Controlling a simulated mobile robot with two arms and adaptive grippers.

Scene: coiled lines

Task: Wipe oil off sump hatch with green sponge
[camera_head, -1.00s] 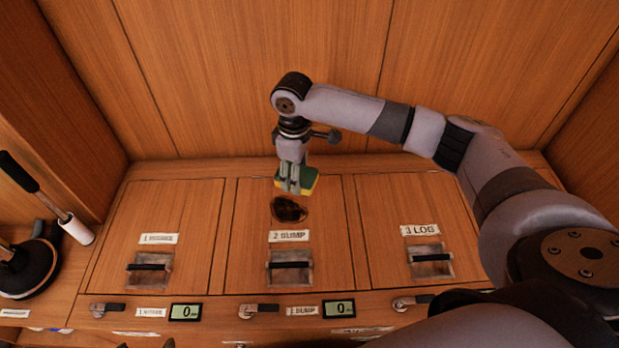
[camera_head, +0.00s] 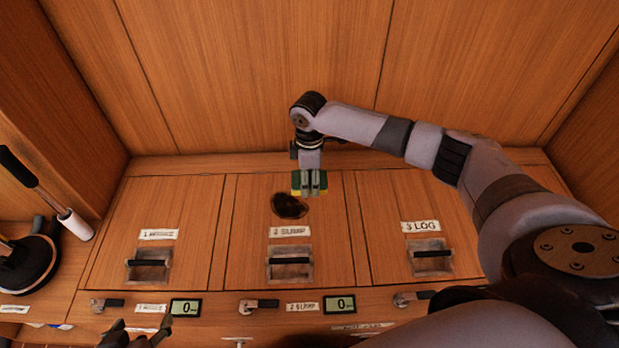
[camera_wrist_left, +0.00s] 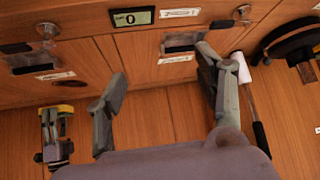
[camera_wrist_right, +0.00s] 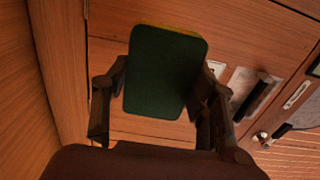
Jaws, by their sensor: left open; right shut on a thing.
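The sump hatch (camera_head: 250,220) is the middle wooden panel, labelled 2 SUMP, with a recessed dark handle (camera_head: 290,262). A dark oil patch (camera_head: 289,206) lies on its upper part. My right gripper (camera_head: 311,190) is shut on the green sponge (camera_wrist_right: 165,72), which has a yellow layer, and holds it at the upper right edge of the oil patch. Whether the sponge touches the hatch is unclear. In the head view the fingers partly hide the sponge. My left gripper (camera_head: 140,338) is open and empty at the bottom left; its spread fingers show in the left wrist view (camera_wrist_left: 165,95).
Hatch 1 (camera_head: 120,220) and the LOG hatch (camera_head: 400,210) flank the sump hatch. Latches (camera_head: 262,304) and small displays (camera_head: 186,308) line the front panel. A white-and-black handled tool (camera_head: 75,222) and a round black object (camera_head: 30,265) stand at left.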

